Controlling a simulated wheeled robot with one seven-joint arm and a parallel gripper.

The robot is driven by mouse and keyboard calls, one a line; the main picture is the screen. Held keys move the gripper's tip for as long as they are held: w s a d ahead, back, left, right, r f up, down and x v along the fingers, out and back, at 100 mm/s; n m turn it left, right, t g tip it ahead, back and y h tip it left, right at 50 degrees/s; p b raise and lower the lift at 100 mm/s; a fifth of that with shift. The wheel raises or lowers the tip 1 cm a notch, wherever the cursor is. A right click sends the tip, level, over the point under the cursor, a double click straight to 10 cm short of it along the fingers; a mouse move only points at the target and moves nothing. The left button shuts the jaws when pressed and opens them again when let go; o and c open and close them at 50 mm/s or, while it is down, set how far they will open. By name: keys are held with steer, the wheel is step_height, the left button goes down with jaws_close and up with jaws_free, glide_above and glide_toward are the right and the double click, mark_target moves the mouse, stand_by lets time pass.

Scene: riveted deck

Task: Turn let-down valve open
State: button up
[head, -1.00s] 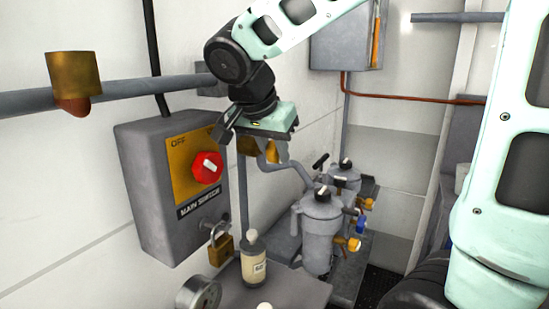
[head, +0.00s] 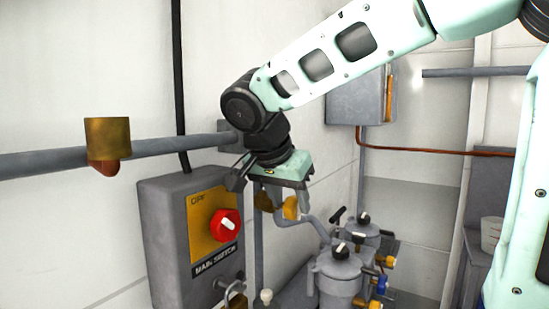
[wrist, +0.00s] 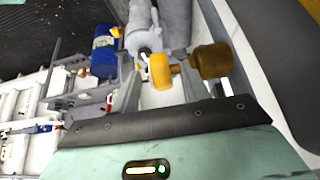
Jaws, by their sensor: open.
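A yellow knob (head: 291,208), which I take for the let-down valve's handle, sits on a grey pipe in the head view. A brass fitting (head: 264,201) is beside it. My gripper (head: 282,196) is open and points down over the knob. In the wrist view the yellow knob (wrist: 160,71) shows between my gripper's fingers (wrist: 158,86), and the brass fitting (wrist: 212,61) lies just right of them. I cannot tell whether the fingers touch the knob. In the head view the gripper body hides part of it.
A main switch box (head: 190,240) with a red knob (head: 225,225) stands close left of my gripper. A thick horizontal pipe (head: 50,160) runs along the wall behind. Grey filter canisters (head: 340,272) stand below right. A grey wall cabinet (head: 355,95) hangs farther right.

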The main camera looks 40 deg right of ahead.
steer(key=v, duration=1.5)
steer(key=shift+r, duration=0.15)
